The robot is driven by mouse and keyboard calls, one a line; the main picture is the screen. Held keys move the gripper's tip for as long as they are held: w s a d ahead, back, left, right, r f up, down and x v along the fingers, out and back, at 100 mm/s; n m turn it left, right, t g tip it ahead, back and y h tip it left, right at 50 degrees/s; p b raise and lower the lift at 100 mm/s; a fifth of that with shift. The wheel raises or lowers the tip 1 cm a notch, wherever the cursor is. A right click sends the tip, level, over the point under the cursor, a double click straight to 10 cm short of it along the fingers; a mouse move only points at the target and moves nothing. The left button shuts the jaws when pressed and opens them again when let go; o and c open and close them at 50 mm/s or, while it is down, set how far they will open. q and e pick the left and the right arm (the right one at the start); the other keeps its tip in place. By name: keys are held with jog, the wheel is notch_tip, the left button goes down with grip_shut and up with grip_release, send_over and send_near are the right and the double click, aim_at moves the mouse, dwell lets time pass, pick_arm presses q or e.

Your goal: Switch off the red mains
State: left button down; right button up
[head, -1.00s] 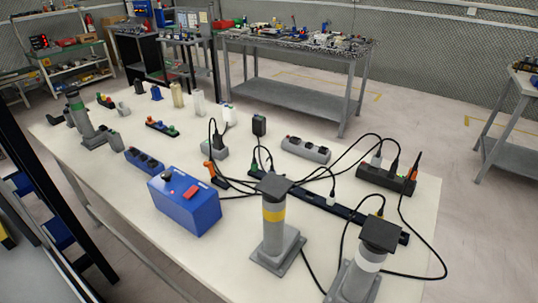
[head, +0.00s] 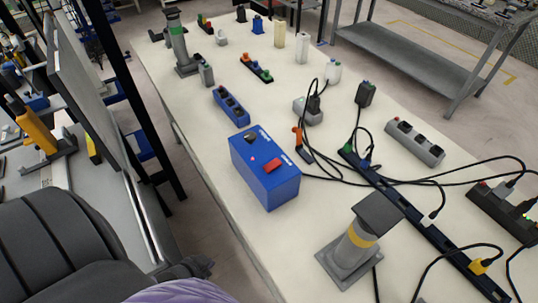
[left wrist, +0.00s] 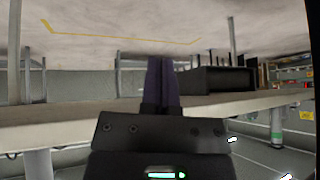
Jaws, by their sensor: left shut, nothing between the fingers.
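A blue box (head: 265,185) stands on the white table. On its top are a wide red switch (head: 274,165), a black knob (head: 250,138) and a small pinkish light (head: 253,158). I cannot tell which way the red switch is tipped. My left arm comes in at the lower left of the head view, short of the table's near edge and apart from the box. My left gripper (left wrist: 162,62) shows its two dark purple fingers pressed together and empty in the left wrist view. The box is not seen there. My right gripper is not in view.
A grey post with a yellow band (head: 352,250) stands right of the box. A blue socket block (head: 231,106) is farther back. The table strip left of the box is clear.

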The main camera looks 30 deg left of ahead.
aim_at(268, 167)
pick_arm(q)
jog(key=w+r+m+t+h+p, duration=0.1)
jog(key=w+r+t+h, duration=0.2)
jog(key=r, duration=1)
jog(key=w+r+m+t+h+p, duration=0.1)
jog(key=w+r+t+h, duration=0.3)
jog(key=w+r, duration=0.6)
notch_tip(268, 167, up, 4)
jog(key=shift+a+f+m+t, duration=0.2)
jog(key=shift+m+t, duration=0.3)
jog(key=shift+t, duration=0.1)
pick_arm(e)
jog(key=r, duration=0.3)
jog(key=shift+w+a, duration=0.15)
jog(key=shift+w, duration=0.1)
pick_arm(q)
jog(key=shift+w, duration=0.2)
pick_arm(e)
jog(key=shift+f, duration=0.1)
